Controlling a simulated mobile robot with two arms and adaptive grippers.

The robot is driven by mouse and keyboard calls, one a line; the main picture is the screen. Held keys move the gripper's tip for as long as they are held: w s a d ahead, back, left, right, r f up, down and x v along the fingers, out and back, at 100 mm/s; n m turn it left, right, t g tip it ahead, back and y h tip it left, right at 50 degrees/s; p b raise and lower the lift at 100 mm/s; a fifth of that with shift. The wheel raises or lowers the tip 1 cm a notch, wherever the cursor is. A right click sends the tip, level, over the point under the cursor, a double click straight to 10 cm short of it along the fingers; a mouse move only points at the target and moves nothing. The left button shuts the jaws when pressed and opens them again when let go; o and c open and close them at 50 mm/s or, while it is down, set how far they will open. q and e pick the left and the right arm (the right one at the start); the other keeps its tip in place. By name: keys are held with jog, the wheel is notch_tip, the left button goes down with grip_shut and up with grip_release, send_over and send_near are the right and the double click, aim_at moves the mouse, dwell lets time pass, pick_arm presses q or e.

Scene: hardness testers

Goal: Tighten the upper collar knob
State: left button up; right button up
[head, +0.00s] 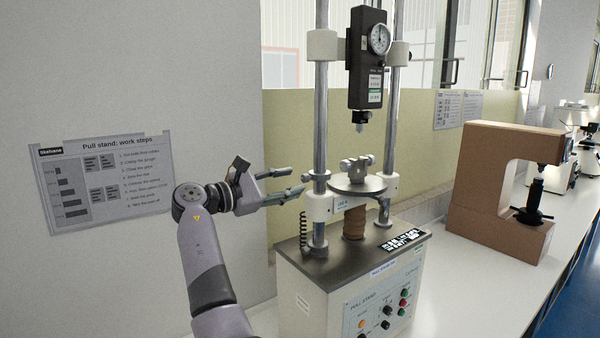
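The pull stand (345,290) has two upright posts. A small grey collar with a knob (317,176) sits on the left post, just above a white block (319,207). Another white block (322,44) grips the same post near the top; no knob can be made out on it. I cannot tell which one is the upper collar knob.
A force gauge (367,75) with a dial hangs between the posts above a round plate (357,186) carrying a clamp. A coiled spring (303,230) stands left of the left post. A brown C-shaped tester (480,185) stands to the right. A steps sign (105,185) hangs on the left wall.

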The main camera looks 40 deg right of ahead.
aim_at(303, 179)
jog(key=shift+s+d+p, duration=0.15)
jog(key=shift+d+p, duration=0.35)
jog(key=shift+d, duration=1.45)
jog(key=shift+c, duration=0.4)
grip_shut()
